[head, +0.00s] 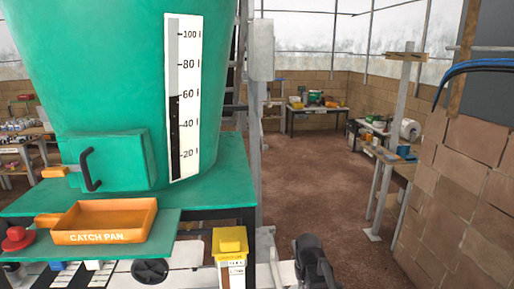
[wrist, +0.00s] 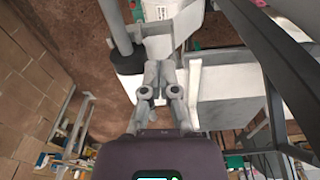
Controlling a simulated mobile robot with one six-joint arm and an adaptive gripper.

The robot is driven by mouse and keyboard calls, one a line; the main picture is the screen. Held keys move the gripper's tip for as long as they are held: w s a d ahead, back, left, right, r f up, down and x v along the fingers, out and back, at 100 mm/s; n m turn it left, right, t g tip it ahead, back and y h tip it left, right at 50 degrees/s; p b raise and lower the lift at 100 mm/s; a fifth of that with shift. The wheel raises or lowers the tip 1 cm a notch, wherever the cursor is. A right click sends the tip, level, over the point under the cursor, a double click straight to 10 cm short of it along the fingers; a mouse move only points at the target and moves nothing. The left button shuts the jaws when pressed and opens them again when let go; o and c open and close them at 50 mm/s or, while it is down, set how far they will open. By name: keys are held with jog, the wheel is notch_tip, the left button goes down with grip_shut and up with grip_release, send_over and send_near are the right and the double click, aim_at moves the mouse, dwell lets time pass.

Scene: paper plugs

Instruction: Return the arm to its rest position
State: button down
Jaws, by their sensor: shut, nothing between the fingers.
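My gripper (wrist: 160,70) shows in the wrist view, its two grey fingers drawn together with nothing between them. It points toward a pale grey flat surface and a dark upright post, with the brown floor beyond. A dark grey part of what looks like my arm rises at the bottom of the head view, right of the yellow-lidded box. The fingers cannot be made out there.
A large green tank (head: 110,90) with a level scale stands on a green bench at the left. An orange catch pan (head: 105,221) and a yellow-lidded box (head: 230,243) are in front. A brick wall (head: 455,200) stands at right; brown floor (head: 310,190) lies open between.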

jog(key=s+d+f+b, duration=0.2)
jog(key=s+f, duration=0.2)
jog(key=s, duration=0.5)
jog(key=shift+s+g+b, duration=0.15)
jog(key=shift+g+b, duration=0.15)
jog(key=shift+g, duration=0.1)
jog(key=shift+d, duration=0.2)
